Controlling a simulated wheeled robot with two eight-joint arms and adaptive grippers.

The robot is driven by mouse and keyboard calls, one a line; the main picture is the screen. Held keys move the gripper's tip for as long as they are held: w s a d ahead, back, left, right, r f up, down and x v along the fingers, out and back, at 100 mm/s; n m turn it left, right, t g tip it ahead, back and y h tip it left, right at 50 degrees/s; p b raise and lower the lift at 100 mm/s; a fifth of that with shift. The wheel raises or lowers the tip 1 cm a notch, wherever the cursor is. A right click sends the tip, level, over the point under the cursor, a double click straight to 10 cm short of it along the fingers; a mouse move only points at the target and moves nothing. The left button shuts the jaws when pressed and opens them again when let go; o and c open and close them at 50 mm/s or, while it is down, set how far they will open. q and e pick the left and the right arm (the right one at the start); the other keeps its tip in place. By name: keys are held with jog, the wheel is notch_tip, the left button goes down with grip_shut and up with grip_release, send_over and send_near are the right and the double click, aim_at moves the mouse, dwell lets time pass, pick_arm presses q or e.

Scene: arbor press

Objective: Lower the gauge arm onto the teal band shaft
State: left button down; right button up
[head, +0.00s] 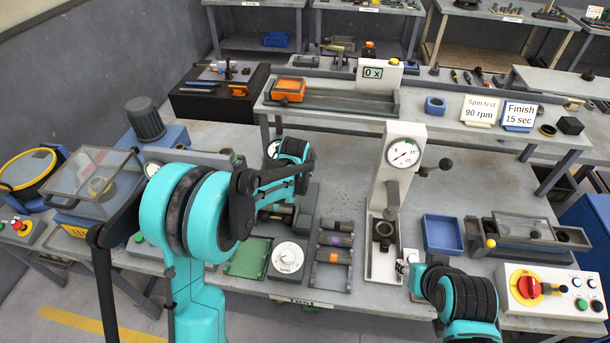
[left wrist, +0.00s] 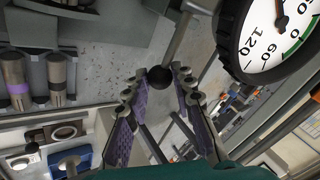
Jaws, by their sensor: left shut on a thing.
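My left gripper (head: 303,172) is over the bench, left of the white press. In the left wrist view its two purple-padded fingers (left wrist: 156,78) are shut on a black ball knob (left wrist: 160,77) at the end of a grey rod (left wrist: 178,42). A white dial gauge (left wrist: 277,32) with a black rim is close beside them. The dial (head: 272,149) is partly covered by the gripper in the head view. A dark fixture (head: 277,212) is below. No teal band can be made out. My right gripper (head: 408,268) is low beside the press base; its fingers are unclear.
A rack (head: 332,255) holds shafts with purple and orange bands. The white press (head: 393,185) with its own dial stands right of it. A blue tray (head: 442,235), a green tray (head: 247,257) and a knob box (head: 288,258) sit around. Bare bench lies behind the press.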

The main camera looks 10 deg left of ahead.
pick_arm(q)
jog(key=s+f+t+b, duration=0.4)
jog(key=f+t+b, duration=0.4)
jog(key=b, duration=1.1)
jog(key=shift+f+t+b, duration=0.4)
jog(key=shift+t, duration=0.4)
jog(key=c, duration=1.3)
grip_release()
jog(key=shift+o, duration=0.2)
jog(key=s, duration=0.8)
jog(key=s+r, duration=0.1)
jog(key=s, duration=0.3)
jog(key=shift+a+r, duration=0.1)
